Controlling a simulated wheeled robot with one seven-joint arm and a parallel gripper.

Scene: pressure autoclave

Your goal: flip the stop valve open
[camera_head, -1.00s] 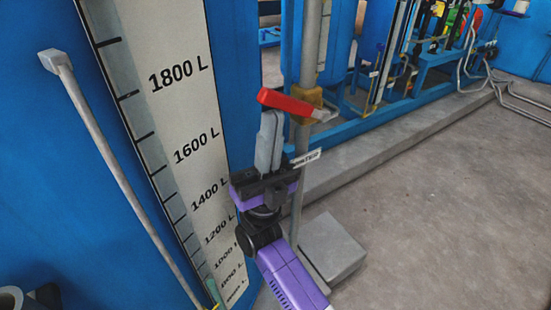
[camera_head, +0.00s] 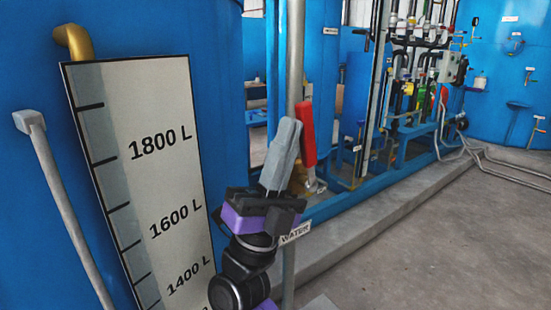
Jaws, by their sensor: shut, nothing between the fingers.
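The stop valve's red lever (camera_head: 308,134) stands nearly upright, along the grey vertical pipe (camera_head: 294,60). The brass valve body (camera_head: 300,181) is just below it, partly hidden behind my gripper. My gripper (camera_head: 290,125) is shut and empty, with its grey fingers pointing up. The fingers are just left of the red lever and overlap its edge in the picture; I cannot tell whether they touch it. A white WATER label (camera_head: 295,233) is on the pipe below the valve.
A blue tank with a litre scale (camera_head: 150,175) fills the left side, with a thin grey pipe (camera_head: 65,205) in front. Blue frames and pipework (camera_head: 420,110) stand behind on a concrete ledge (camera_head: 350,220).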

